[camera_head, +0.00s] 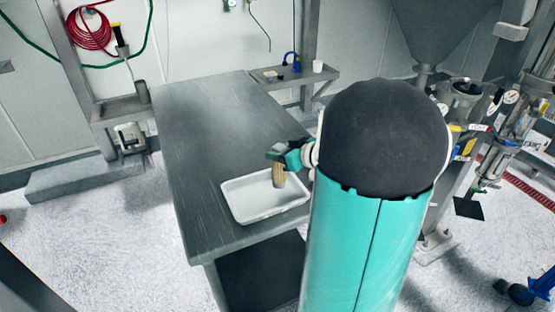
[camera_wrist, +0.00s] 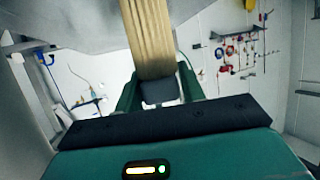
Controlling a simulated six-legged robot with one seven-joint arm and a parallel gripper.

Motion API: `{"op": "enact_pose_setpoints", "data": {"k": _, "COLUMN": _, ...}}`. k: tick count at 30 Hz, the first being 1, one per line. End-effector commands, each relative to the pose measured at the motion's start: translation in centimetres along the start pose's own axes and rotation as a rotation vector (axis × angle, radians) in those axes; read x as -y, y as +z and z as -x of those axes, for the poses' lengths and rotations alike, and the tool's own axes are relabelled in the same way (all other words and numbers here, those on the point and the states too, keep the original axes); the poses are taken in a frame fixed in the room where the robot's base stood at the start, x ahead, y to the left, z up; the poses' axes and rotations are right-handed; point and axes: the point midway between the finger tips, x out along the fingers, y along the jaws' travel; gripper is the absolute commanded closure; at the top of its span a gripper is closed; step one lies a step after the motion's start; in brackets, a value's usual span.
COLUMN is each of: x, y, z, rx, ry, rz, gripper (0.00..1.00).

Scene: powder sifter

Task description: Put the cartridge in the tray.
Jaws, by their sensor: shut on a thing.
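The cartridge (camera_head: 279,177) is a tan, ridged cylinder in the head view, roughly upright over the tray. My gripper (camera_head: 280,159) is shut on its upper part. In the wrist view the pleated cartridge (camera_wrist: 152,40) stands between the fingers of my gripper (camera_wrist: 158,90). The tray (camera_head: 240,216) is white, shallow and rectangular, and it lies on the grey metal table. The cartridge's lower end shows against the tray's back right area; I cannot tell whether it touches the tray floor. My arm hides part of the scene to the right of the tray.
The metal table (camera_head: 205,130) is bare to the left of and behind the tray. A small shelf (camera_head: 300,76) at its back holds a blue item and a white cup (camera_head: 317,66). Hopper and valve machinery (camera_head: 465,95) stands on the right.

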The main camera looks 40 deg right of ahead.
Motion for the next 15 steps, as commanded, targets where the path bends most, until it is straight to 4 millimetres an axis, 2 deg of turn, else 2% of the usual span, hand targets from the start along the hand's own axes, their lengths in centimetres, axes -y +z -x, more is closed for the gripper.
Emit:
{"op": "enact_pose_setpoints", "data": {"k": 3, "x": -0.2, "y": 1.8, "z": -0.8, "rx": 0.002, "ry": 0.001, "rz": -0.005, "gripper": 0.88}}
{"op": "enact_pose_setpoints", "data": {"k": 6, "x": -0.1, "y": 2.7, "z": -1.2, "rx": 0.001, "ry": -0.001, "rz": -0.002, "gripper": 0.88}}
{"op": "enact_pose_setpoints", "data": {"k": 15, "x": -0.1, "y": 3.0, "z": -1.3, "rx": 0.0, "ry": 0.0, "rz": 0.0, "gripper": 0.88}}
